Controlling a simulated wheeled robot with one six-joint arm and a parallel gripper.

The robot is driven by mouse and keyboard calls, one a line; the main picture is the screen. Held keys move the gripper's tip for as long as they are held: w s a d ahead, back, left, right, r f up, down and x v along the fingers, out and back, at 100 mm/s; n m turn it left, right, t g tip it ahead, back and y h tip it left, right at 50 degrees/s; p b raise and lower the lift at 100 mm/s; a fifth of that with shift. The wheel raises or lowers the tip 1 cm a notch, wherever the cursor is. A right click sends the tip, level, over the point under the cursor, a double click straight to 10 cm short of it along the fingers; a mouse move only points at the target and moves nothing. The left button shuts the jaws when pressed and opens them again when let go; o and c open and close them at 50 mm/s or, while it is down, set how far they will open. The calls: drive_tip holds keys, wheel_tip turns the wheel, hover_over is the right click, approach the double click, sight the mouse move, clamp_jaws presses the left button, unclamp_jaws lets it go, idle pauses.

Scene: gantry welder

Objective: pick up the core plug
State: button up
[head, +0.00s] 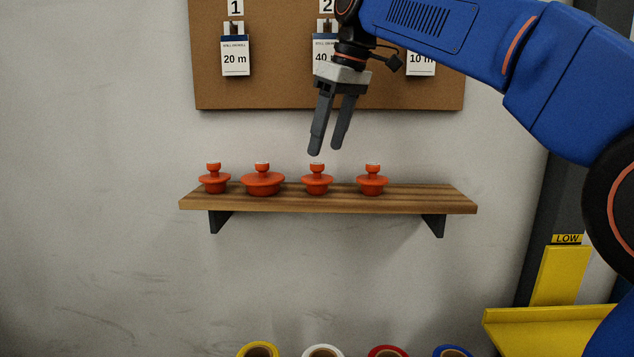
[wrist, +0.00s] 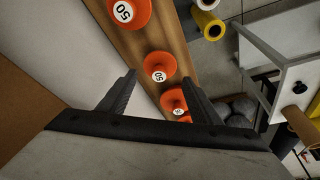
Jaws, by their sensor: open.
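Several orange plugs with knobbed tops stand in a row on a wooden shelf (head: 420,200). In the head view they are a left plug (head: 214,183), a wider second plug (head: 262,184), a third plug (head: 317,184) and a right plug (head: 372,184). Which one is the core plug I cannot tell. My gripper (head: 326,150) is open and empty, pointing down above the third plug, apart from it. In the wrist view, a plug (wrist: 160,67) with a label seeming to read 50 shows between my fingertips. Another labelled plug (wrist: 128,12) shows farther up; others are partly behind the right finger.
A cork board (head: 275,85) with numbered, tagged hooks hangs above the shelf. Colored rolls (head: 322,351) show along the bottom edge of the head view. A yellow stand (head: 560,275) marked LOW is at right.

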sight(321, 163)
drive_tip(key=shift+x, duration=4.5)
drive_tip(key=c, duration=0.7)
